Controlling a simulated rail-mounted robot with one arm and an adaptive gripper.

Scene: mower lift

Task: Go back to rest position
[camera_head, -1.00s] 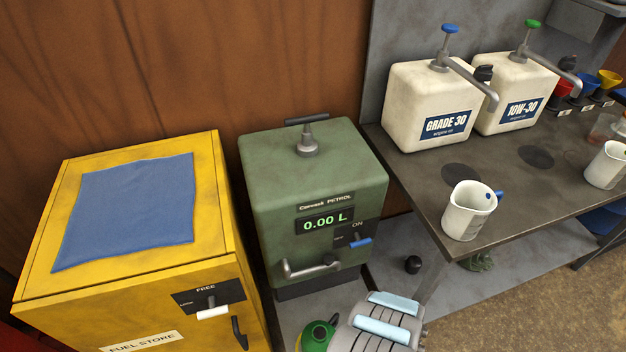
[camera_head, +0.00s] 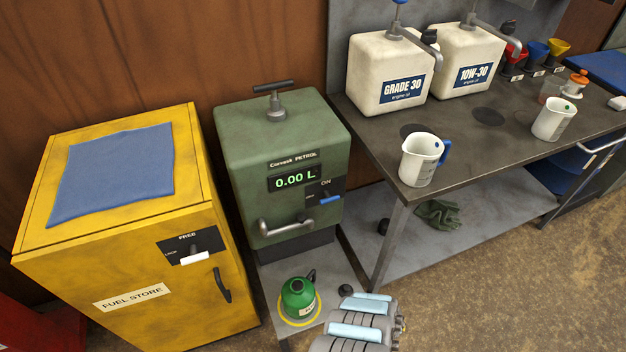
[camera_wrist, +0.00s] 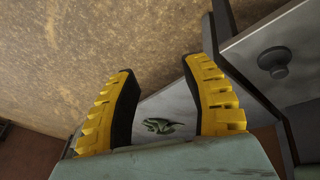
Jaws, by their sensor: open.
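My gripper (camera_wrist: 160,72) shows in the wrist view with its two yellow-and-black fingers spread apart. Nothing is between the fingertips. Behind the fingers the wrist view shows a grey shelf with green gloves (camera_wrist: 160,125), apart from the fingers. A pale green surface fills the bottom of that view; I cannot tell what it is. In the head view, a grey part of mine with pale blue bands is at the bottom, right of a green can; the fingers do not show there.
In the head view, a yellow fuel store (camera_head: 228,318) stands left of the green petrol dispenser (camera_head: 260,135), reading 0.00 L. The green can (camera_head: 297,298) stands below it. The workbench (camera_head: 460,140) holds white oil containers and two jugs (camera_head: 418,172) (camera_head: 550,122). Floor at right is clear.

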